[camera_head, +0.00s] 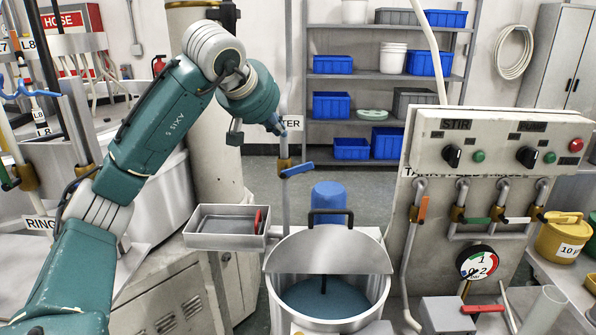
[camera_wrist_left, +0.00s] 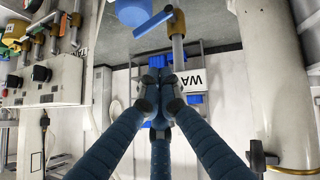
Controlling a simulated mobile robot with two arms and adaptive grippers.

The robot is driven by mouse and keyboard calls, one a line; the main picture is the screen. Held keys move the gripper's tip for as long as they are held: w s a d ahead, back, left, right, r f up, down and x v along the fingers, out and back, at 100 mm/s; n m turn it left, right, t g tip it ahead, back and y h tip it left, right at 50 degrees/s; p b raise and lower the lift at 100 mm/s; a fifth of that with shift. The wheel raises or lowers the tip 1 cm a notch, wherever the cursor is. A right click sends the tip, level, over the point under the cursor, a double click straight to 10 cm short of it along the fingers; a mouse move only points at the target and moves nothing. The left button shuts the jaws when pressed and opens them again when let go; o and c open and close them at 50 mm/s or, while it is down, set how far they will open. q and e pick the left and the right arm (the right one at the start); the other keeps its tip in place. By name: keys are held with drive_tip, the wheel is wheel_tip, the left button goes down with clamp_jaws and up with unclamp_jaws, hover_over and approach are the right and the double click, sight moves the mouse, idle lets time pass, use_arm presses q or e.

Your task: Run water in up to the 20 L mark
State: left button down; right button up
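An open steel tank (camera_head: 281,284) stands at the lower middle under a half lid (camera_head: 332,251). Blue-grey liquid (camera_head: 325,300) lies inside; I cannot make out a 20 L mark. Behind it, a vertical water pipe (camera_head: 286,205) carries a brass valve with a blue lever (camera_head: 297,169). The lever points sideways, tilted slightly; it also shows in the left wrist view (camera_wrist_left: 153,26). My left gripper (camera_head: 281,129) is above the lever, close to the pipe and apart from the lever. In the wrist view its fingertips (camera_wrist_left: 158,64) are together and empty. My right gripper is out of view.
A partly hidden WATER sign (camera_head: 292,123) is behind my gripper. A grey tray (camera_head: 225,228) sits left of the tank. At right are a panel with STIR controls (camera_head: 456,126), coloured-lever valves (camera_head: 500,218), and a gauge (camera_head: 477,263). Shelves with blue bins (camera_head: 332,64) stand behind.

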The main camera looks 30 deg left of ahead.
sight(304, 164)
use_arm(q)
drive_tip(key=x, duration=0.2)
drive_tip(key=p+x, duration=0.1)
drive_tip(key=x, duration=0.2)
drive_tip(key=p+x, duration=0.1)
drive_tip(key=x, duration=0.1)
drive_tip(key=shift+a+f, duration=0.15)
drive_tip(key=shift+a, duration=0.25)
drive_tip(key=f, duration=0.1)
drive_tip(key=w+d+f, duration=0.1)
drive_tip(key=f, duration=0.1)
drive_tip(key=f+p, duration=0.1)
drive_tip(key=shift+w+d+f, duration=0.15)
drive_tip(key=shift+w+f, duration=0.1)
drive_tip(key=shift+d, duration=0.1)
drive_tip(key=shift+w+d+f, duration=0.6)
drive_tip(key=shift+d+f, duration=0.2)
drive_tip(key=shift+d, duration=0.05)
drive_tip(key=shift+r, duration=0.1)
